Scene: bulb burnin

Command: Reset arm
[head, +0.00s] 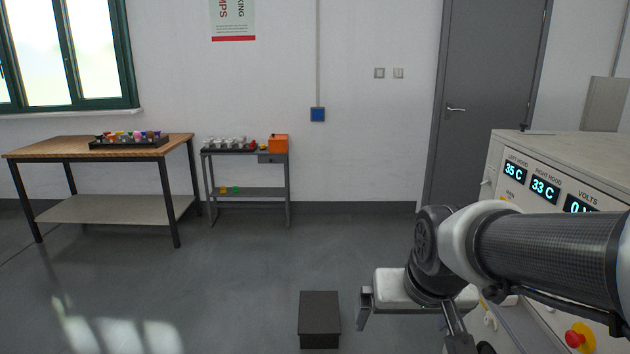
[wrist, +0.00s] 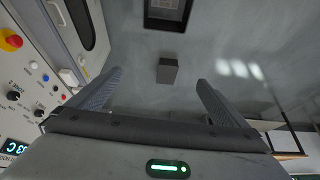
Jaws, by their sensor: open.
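My gripper (wrist: 158,82) is open and empty. Its two dark fingers stand wide apart in the wrist view, with grey floor between and beyond them. In the head view my gripper (head: 412,325) hangs at the lower right, in front of the test cabinet (head: 505,150), at the end of my arm, which reaches in from the right edge. Part of the cabinet's front is hidden behind my arm. The cabinet's panel (wrist: 40,85) lies left of the fingers in the wrist view, apart from them.
A dark box (head: 319,315) stands on the floor left of my gripper. A wooden-topped table (head: 60,148) with a tray of coloured bulbs (head: 128,141) and a small grey stand (head: 275,175) with an orange box (head: 278,143) are far left. The floor between is clear.

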